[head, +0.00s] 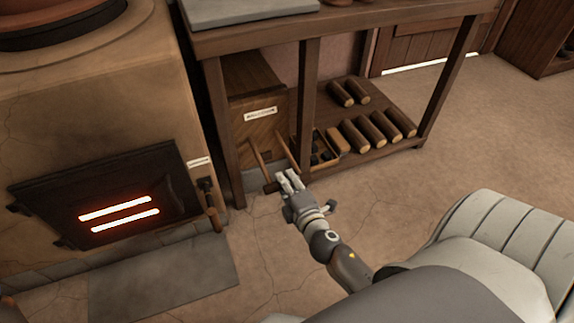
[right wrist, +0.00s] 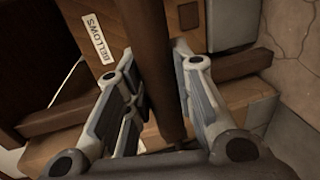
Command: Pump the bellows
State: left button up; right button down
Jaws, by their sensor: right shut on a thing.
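The bellows (head: 258,128) is a wooden box with a white label, standing under the table left of the logs. Two wooden arms come forward from it to a dark crossbar handle (head: 271,188) low in front. My right gripper (head: 288,182) is at this handle and shut on it. In the right wrist view the dark round bar (right wrist: 150,45) runs between the two fingers, and the BELLOWS label (right wrist: 99,38) shows behind it.
A clay oven (head: 90,115) with a dark door (head: 110,195) and glowing slots stands at left. Several logs (head: 378,130) lie on the low shelf of the wooden table (head: 350,28). A table leg (head: 308,100) stands close to the handle. The floor at right is clear.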

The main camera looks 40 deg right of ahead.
jog(key=c, duration=1.2)
grip_release()
jog(key=v, duration=0.7)
jog(key=shift+s, duration=0.25)
